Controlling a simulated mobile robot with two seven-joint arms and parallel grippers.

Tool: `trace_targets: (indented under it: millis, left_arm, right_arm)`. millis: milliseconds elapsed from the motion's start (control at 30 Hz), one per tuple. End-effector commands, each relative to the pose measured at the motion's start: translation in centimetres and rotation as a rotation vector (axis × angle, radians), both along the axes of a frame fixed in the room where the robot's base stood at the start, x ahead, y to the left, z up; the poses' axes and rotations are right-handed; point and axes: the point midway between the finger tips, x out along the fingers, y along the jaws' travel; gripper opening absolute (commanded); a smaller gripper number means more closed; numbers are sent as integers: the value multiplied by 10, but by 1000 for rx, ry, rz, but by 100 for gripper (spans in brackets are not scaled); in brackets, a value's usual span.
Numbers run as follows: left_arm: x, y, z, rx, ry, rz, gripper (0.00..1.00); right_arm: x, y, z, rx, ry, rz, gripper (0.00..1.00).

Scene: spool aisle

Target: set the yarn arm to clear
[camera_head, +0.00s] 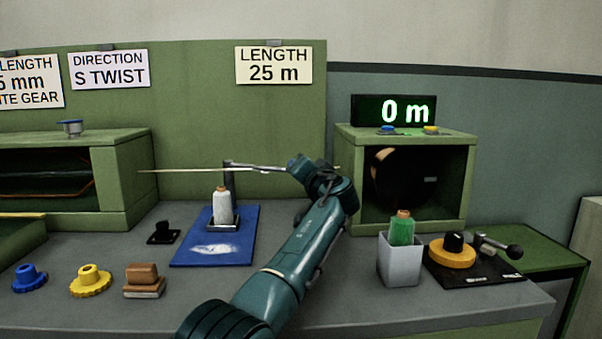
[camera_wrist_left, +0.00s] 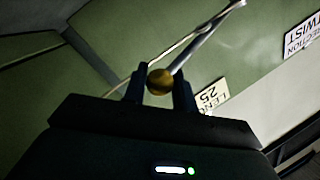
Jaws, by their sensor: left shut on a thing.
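The yarn arm (camera_head: 258,167) is a thin metal rod reaching right from the top of a dark post (camera_head: 229,181) behind the white spool. My left gripper (camera_head: 298,166) is at the rod's right end. In the left wrist view, the yarn arm (camera_wrist_left: 207,38) ends in a brass ball knob (camera_wrist_left: 160,82), and the two fingers are shut on this knob. A pale yarn strand (camera_head: 185,170) runs level past the arm. In the head view the gripper hides the knob. No clear mark shows on the arm. My right gripper is out of view.
A white spool (camera_head: 222,206) stands on a blue mat (camera_head: 200,256). A grey bin (camera_head: 399,264) holds a green spool (camera_head: 402,230). The length display (camera_head: 394,111) reads 0 m above the open housing (camera_head: 465,185). Yellow (camera_head: 90,281) and blue (camera_head: 29,279) gears lie at the front left.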

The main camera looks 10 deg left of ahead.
Motion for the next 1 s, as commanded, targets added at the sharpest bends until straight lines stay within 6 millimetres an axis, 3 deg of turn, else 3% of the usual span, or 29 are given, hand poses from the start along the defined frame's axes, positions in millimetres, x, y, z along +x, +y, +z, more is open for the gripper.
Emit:
trace_targets:
  millis: [267,300,500,833,1000]
  left_arm:
    - [1,0,-6,-11,9,-1,0]
    - [1,0,-6,-11,9,-1,31]
    - [0,1,-5,-6,8,1,47]
    - [-2,-1,-3,-3,3,-1,47]
    - [-12,-8,-4,-4,1,-1,47]
  right_arm:
    - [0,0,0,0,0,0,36]
    - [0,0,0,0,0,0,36]
    - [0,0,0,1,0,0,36]
    - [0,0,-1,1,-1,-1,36]
    - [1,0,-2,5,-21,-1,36]
